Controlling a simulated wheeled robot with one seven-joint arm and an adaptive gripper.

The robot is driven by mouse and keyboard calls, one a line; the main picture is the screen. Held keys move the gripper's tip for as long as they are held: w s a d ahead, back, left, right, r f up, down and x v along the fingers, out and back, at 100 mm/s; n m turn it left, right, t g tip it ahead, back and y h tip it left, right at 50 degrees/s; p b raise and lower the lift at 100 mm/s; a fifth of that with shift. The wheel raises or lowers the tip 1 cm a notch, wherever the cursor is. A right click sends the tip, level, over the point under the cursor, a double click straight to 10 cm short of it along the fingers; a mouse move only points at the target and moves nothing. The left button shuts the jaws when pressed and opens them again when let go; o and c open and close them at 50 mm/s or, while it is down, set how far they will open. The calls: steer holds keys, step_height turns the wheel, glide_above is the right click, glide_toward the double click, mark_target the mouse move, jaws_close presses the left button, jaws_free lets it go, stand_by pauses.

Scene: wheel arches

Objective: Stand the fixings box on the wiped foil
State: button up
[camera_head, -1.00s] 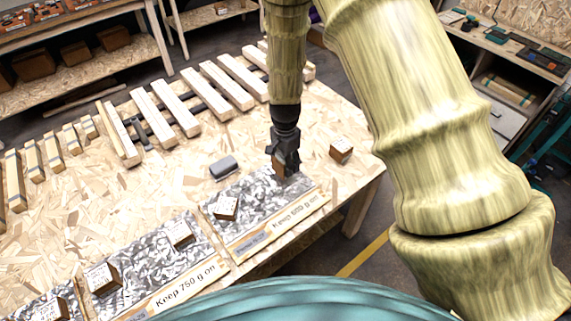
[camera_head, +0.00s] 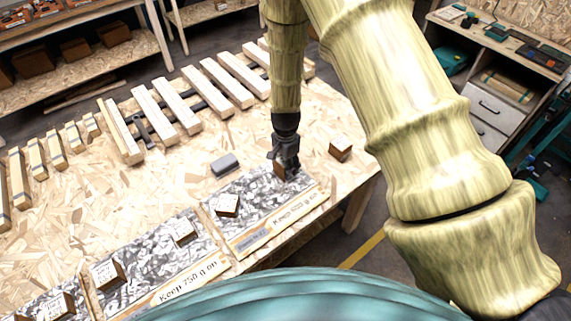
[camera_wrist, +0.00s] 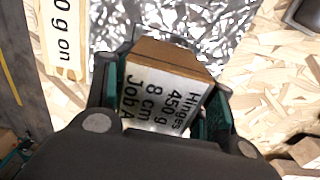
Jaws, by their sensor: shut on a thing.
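My gripper (camera_head: 286,160) is shut on a brown cardboard box (camera_head: 280,171) over the far right end of the right-hand foil sheet (camera_head: 250,190). In the wrist view the box (camera_wrist: 165,90) sits between the fingers (camera_wrist: 165,100). Its white label reads Hinges, 450 g, 8 cm, Job A. Crinkled foil (camera_wrist: 215,30) lies behind it. I cannot tell whether the box touches the foil. Another small labelled box (camera_head: 227,204) stands on the left part of the same sheet. The strip in front reads "Keep", a number I cannot read surely, "g on".
A second foil sheet (camera_head: 150,255), marked "Keep 750 g on", lies to the left with labelled boxes (camera_head: 184,232) on it. A grey block (camera_head: 224,164) and a loose brown box (camera_head: 340,148) lie on the chipboard table. Wooden slats (camera_head: 180,108) line its back.

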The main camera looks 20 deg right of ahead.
steer(key=o, duration=1.4)
steer(key=shift+c, duration=0.2)
steer(key=shift+r, duration=0.2)
steer(key=shift+r+b, duration=2)
steer(key=shift+r, duration=3.9)
